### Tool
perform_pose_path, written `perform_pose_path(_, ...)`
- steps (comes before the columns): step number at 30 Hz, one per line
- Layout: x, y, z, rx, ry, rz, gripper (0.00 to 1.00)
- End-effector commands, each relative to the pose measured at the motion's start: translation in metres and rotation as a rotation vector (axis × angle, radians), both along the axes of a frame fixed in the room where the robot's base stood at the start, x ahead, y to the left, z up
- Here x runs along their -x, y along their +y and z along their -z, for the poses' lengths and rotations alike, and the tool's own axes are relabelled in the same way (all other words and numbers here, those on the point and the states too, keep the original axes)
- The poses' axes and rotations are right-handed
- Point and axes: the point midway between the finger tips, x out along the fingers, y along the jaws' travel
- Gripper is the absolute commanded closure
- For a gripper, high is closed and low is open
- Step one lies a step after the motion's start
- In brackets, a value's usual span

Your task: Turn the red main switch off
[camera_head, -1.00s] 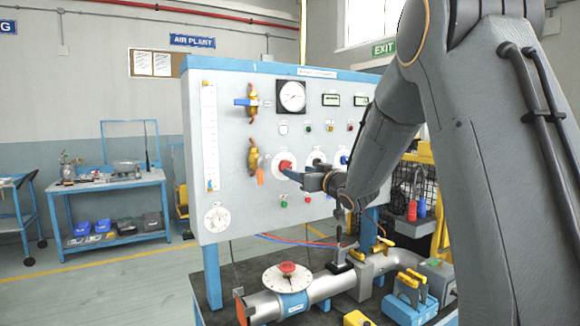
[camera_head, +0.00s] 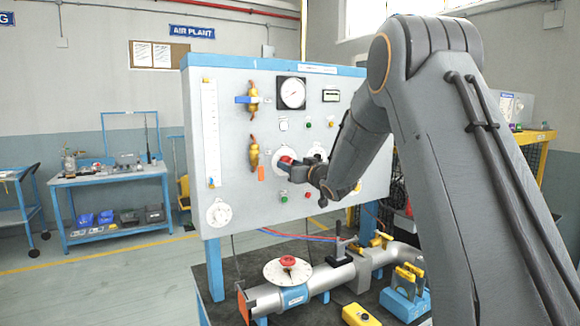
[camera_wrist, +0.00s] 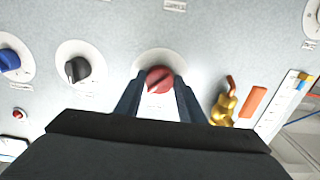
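The red main switch (camera_wrist: 160,80) is a round red knob on a white dial plate on the panel front. In the wrist view it sits between the two dark fingers of my gripper (camera_wrist: 158,92), one on each side. Whether the fingers touch the knob is hard to tell; small gaps seem to show. In the head view the red knob (camera_head: 285,161) shows just left of my gripper (camera_head: 288,166), which points at it from the right and partly covers its dial.
A black knob (camera_wrist: 78,69) and a blue knob (camera_wrist: 9,60) are beside the red one. A brass valve (camera_head: 254,153) and orange tag (camera_head: 261,173) sit close by. Below, a pipe with a red-knobbed dial (camera_head: 288,270) lies on the bench. A gauge (camera_head: 292,93) is above.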

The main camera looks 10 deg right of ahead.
Motion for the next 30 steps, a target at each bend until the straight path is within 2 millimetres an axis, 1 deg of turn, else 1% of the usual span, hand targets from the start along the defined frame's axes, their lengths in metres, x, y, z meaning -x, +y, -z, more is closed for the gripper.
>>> perform_pose_path(1,0.0000,0.0001,-0.0001,0.000,0.000,0.000,0.76)
perform_pose_path(3,0.0002,0.0002,-0.0001,0.000,0.000,0.000,0.87)
perform_pose_path(11,-0.0001,0.0000,0.0001,0.022,-0.008,0.000,0.87)
perform_pose_path(17,-0.0008,-0.0003,0.0014,0.106,-0.037,0.000,0.87)
perform_pose_path(23,-0.0013,-0.0006,0.0023,0.257,-0.087,0.000,0.87)
perform_pose_path(30,-0.0014,-0.0009,0.0024,0.474,-0.158,0.001,0.87)
